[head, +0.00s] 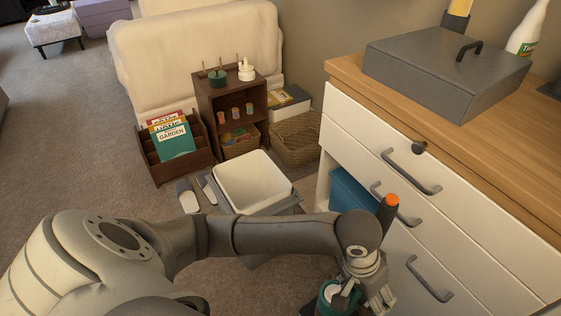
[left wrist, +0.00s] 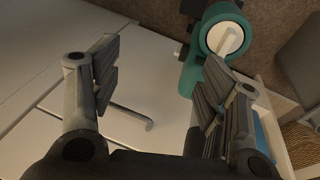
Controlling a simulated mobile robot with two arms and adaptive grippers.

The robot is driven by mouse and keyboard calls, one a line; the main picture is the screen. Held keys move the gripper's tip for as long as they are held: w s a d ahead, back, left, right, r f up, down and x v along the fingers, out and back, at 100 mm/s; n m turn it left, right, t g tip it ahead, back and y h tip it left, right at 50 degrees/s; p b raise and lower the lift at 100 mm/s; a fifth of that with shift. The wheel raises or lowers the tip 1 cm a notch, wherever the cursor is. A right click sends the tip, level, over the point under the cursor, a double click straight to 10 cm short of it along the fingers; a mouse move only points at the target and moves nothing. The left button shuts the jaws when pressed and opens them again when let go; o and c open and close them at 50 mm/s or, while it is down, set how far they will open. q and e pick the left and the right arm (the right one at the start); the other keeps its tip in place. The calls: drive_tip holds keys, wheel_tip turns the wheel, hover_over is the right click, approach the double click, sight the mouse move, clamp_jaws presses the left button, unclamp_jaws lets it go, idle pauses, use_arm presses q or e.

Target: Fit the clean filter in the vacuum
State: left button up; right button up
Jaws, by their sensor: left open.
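The vacuum, a teal and dark body, shows at the bottom of the head view (head: 325,297), partly hidden behind my left gripper (head: 372,297). In the left wrist view its round teal end (left wrist: 211,42) surrounds a white disc (left wrist: 229,38); I cannot tell whether this disc is the clean filter. My left gripper (left wrist: 158,88) is open with nothing between its fingers. Its right finger overlaps the teal body in the picture; I cannot tell if they touch. A dark upright piece with an orange top (head: 392,201) stands behind my wrist. My right gripper is not in view.
A white drawer cabinet (head: 455,222) stands close at the right, its grey handles (head: 412,172) sticking out. A grey lidded box (head: 445,70) is on its wooden top. A white bin (head: 252,180), a wicker basket (head: 295,140) and a magazine rack (head: 180,165) stand beyond my arm. Carpet is clear at left.

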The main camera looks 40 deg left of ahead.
use_arm(q)
drive_tip(key=s+a+f+t+y, duration=0.1)
drive_tip(key=s+a+f, duration=0.4)
drive_tip(key=a, duration=0.2)
drive_tip(key=s+a+f+t+y, duration=0.1)
drive_tip(key=s+a+f, duration=0.4)
drive_tip(key=a, duration=0.3)
drive_tip(key=shift+s+a+f+n+y, duration=0.15)
drive_tip(key=shift+s+f+n+y, duration=0.2)
drive_tip(key=shift+f, duration=0.4)
drive_tip(key=shift+w, duration=0.1)
